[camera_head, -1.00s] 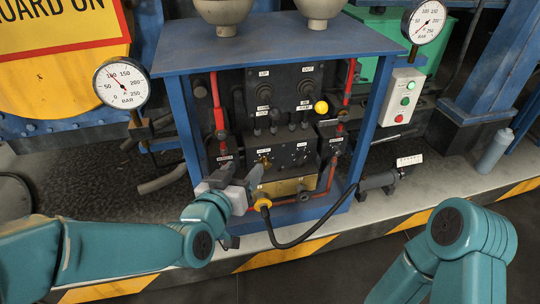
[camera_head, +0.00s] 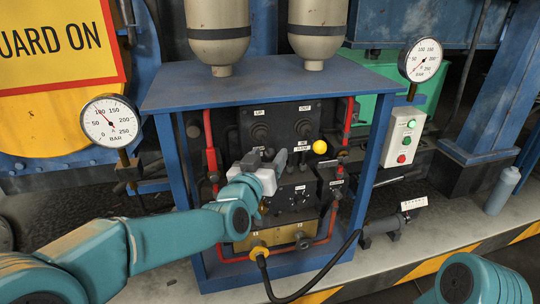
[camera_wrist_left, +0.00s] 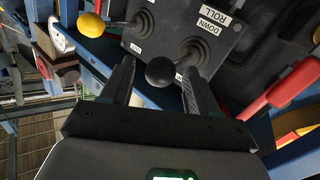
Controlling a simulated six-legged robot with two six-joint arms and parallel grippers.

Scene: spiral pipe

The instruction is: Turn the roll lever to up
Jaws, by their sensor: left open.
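The roll lever has a black ball knob (camera_wrist_left: 160,71) and stands beside the DOWN ROLL label (camera_wrist_left: 212,20) in the left wrist view. In the head view its dark boot (camera_head: 260,132) shows under the UP label, and my left gripper hides the knob. My left gripper (camera_head: 268,158) is in front of the lower part of the lever panel. In the left wrist view the left gripper (camera_wrist_left: 158,72) is open, with the knob between its fingertips and no clear grip on it. My right gripper is out of view.
A second lever with a yellow knob (camera_head: 320,147) stands just right of the left gripper. Red pipes (camera_head: 211,160) and the blue frame (camera_head: 170,165) flank the panel. A black cable (camera_head: 318,277) hangs below. A button box (camera_head: 402,135) is at the right.

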